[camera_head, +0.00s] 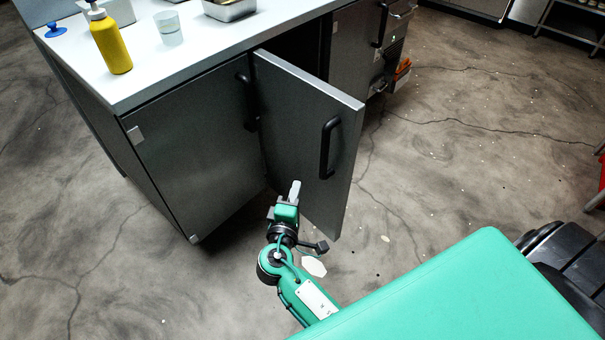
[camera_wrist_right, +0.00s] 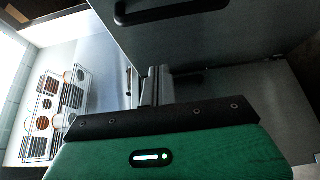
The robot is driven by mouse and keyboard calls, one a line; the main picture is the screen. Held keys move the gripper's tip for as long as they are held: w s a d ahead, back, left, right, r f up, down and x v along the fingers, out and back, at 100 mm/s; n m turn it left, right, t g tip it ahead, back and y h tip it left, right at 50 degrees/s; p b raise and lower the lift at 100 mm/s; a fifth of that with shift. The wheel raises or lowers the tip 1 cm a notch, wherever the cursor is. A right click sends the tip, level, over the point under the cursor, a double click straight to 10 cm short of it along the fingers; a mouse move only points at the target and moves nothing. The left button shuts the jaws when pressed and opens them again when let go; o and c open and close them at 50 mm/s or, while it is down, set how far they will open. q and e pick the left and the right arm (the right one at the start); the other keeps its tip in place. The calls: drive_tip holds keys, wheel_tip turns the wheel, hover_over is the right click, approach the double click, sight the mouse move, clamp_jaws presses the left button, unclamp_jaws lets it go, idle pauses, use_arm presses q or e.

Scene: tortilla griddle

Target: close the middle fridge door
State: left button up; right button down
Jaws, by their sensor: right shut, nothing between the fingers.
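The middle fridge door (camera_head: 300,110) is a grey metal panel standing open, swung out from the counter front. Its outer face shows a black handle (camera_head: 328,148) near the free edge. My right gripper (camera_head: 295,188) is shut and empty, low in front of that outer face, below and left of the handle. I cannot tell whether it touches the door. In the right wrist view the closed fingers (camera_wrist_right: 155,85) point at a grey panel (camera_wrist_right: 220,45) with a black handle (camera_wrist_right: 170,8) above. My left gripper is not in view.
The left fridge door (camera_head: 190,150) is closed. On the white counter are a yellow bottle (camera_head: 112,45), a clear cup (camera_head: 168,30) and a metal tray (camera_head: 230,8). A wire rack (camera_wrist_right: 45,120) shows in the wrist view. Floor right of the open door is clear.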

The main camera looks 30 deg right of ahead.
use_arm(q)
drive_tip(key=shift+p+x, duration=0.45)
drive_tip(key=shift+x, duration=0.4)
use_arm(e)
drive_tip(key=s+d+x, duration=0.2)
drive_tip(key=x, duration=1)
drive_tip(key=shift+w+d+r, duration=0.15)
drive_tip(key=shift+w+d, duration=0.2)
drive_tip(key=shift+d, duration=0.15)
